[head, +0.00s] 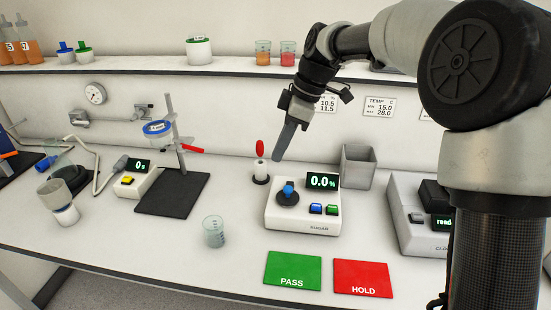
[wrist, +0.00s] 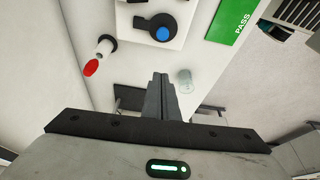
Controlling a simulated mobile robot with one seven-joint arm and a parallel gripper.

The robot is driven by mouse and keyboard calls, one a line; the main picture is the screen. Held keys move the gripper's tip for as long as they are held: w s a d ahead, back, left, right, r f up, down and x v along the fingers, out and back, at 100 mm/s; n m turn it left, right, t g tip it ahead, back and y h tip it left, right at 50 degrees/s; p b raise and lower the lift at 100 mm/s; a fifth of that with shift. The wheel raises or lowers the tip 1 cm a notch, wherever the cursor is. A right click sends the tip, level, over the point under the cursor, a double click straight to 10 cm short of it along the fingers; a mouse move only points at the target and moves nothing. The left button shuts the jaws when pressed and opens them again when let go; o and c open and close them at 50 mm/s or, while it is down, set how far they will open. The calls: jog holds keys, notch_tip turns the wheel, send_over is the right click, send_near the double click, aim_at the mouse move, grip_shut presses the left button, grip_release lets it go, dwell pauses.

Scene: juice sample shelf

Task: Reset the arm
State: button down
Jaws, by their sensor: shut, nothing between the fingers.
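My gripper (head: 279,155) hangs above the white bench, pointing down, just left of the sugar meter (head: 303,219) and close to the red-topped holder (head: 261,163) in the head view. Its fingers are closed together and hold nothing. In the wrist view the shut fingers (wrist: 160,80) point toward the bench. The sugar meter's dark round sample spot with a blue knob (wrist: 162,33) and the red top (wrist: 91,68) show ahead of them. The sugar meter reads 0.0%.
An empty glass beaker (head: 214,231) stands left of the sugar meter. A green PASS mat (head: 293,268) and a red HOLD mat (head: 362,277) lie at the front. A grey open bin (head: 358,167) stands behind. The upper shelf (head: 150,67) carries beakers and bottles.

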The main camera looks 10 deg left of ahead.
jog(key=s+d+r+m+t+h+p, duration=0.2)
jog(key=s+d+r+m+p, duration=0.2)
jog(key=s+d+r+m, duration=0.35)
jog(key=s+d+r+m+t+h+p, duration=0.2)
jog(key=s+d+r+m+p, duration=0.3)
jog(key=s+d, duration=0.45)
jog(key=s+d+m+t, duration=0.1)
jog(key=s+d+m, duration=0.4)
jog(key=s, duration=0.4)
jog(key=shift+m+t+p, duration=0.4)
jog(key=shift+m+p, duration=0.05)
jog(key=shift+m, duration=0.1)
jog(key=shift+s, duration=0.1)
